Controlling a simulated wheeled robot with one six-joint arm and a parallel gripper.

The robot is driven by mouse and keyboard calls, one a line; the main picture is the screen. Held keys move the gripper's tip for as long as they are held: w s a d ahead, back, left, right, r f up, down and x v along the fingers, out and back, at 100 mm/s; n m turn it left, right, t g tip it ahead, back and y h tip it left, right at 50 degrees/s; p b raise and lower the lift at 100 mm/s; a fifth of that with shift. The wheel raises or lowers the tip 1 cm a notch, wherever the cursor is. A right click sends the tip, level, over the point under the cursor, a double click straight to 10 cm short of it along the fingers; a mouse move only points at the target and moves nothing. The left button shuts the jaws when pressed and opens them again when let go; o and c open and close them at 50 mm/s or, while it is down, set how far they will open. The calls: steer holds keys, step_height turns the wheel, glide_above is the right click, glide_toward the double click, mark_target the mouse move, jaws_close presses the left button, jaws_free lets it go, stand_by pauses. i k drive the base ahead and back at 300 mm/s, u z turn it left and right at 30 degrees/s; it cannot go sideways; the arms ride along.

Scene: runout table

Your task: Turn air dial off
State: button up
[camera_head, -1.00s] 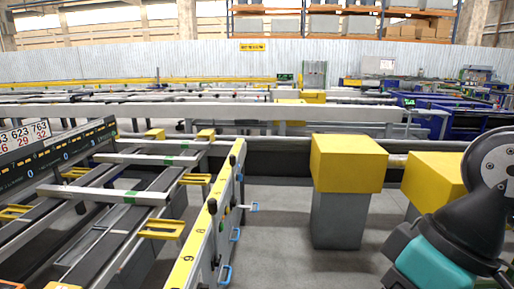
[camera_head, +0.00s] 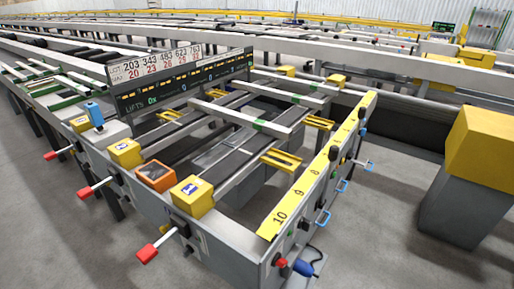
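The runout table (camera_head: 215,240) fills the middle of the head view, with its near end panel facing me. I cannot tell for sure which part is the air dial. A small red knob (camera_head: 281,263) sits at the table's near right corner. A blue fitting (camera_head: 305,268) with a dark cable is beside it. Several small dark knobs and blue handles (camera_head: 322,217) run along the right side, below the yellow numbered strip (camera_head: 282,208). The setting of any knob is too small to read. My gripper is not in view.
Red-tipped levers (camera_head: 148,253) stick out from the near end panel. Yellow boxes (camera_head: 192,196) and an orange-framed device (camera_head: 155,176) sit along its top. A grey post with a yellow top (camera_head: 482,150) stands at right. Grey floor is clear between post and table.

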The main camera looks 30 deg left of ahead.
mark_target(361, 133)
steer(key=z, duration=0.15)
steer(key=i, duration=2.8)
steer(key=z, duration=0.25)
